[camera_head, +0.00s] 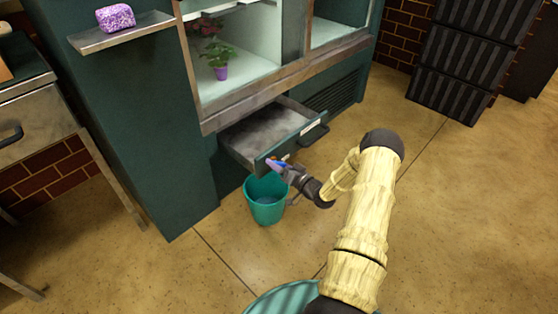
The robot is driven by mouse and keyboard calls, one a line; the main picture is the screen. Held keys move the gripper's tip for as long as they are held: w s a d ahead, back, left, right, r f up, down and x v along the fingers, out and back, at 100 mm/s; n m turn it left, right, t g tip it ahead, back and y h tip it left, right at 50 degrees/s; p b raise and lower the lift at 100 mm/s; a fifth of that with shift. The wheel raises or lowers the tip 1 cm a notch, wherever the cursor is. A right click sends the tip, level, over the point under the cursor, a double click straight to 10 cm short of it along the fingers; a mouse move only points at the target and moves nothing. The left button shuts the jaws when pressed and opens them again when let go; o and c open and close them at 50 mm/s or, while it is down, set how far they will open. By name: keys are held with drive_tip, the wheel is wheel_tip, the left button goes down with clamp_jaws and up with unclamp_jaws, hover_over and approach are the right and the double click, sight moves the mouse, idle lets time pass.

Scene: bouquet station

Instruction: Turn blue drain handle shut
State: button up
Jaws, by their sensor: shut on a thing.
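The blue drain handle (274,163) shows as a small blue piece at the front of an open drawer (236,150), low in the green cabinet. My gripper (282,168) reaches in from the right and is shut on the handle. The fingers are small in this view and partly hide the handle, so its exact angle is hard to tell. A small orange-brown bit shows beside it. A teal bucket (265,211) stands on the floor just below the handle and gripper, with what looks like water in it.
The green cabinet (160,170) has a glass display with a potted plant (218,62) above the drawer. A shelf (120,33) holds a purple block (115,17). A metal table (40,110) stands at left, black crates (463,60) at back right. The floor at right is clear.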

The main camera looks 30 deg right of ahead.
drive_tip(key=m+p, duration=0.2)
drive_tip(key=m, duration=0.3)
drive_tip(key=shift+m, duration=0.3)
drive_tip(key=shift+m+p, duration=0.55)
drive_tip(key=shift+m, duration=1.65)
drive_tip(key=o, duration=1)
drive_tip(key=shift+s+d, duration=0.2)
drive_tip(key=shift+s, duration=0.25)
drive_tip(key=p+v, duration=0.5)
drive_tip(key=v, duration=1.1)
drive_tip(key=shift+s, duration=0.3)
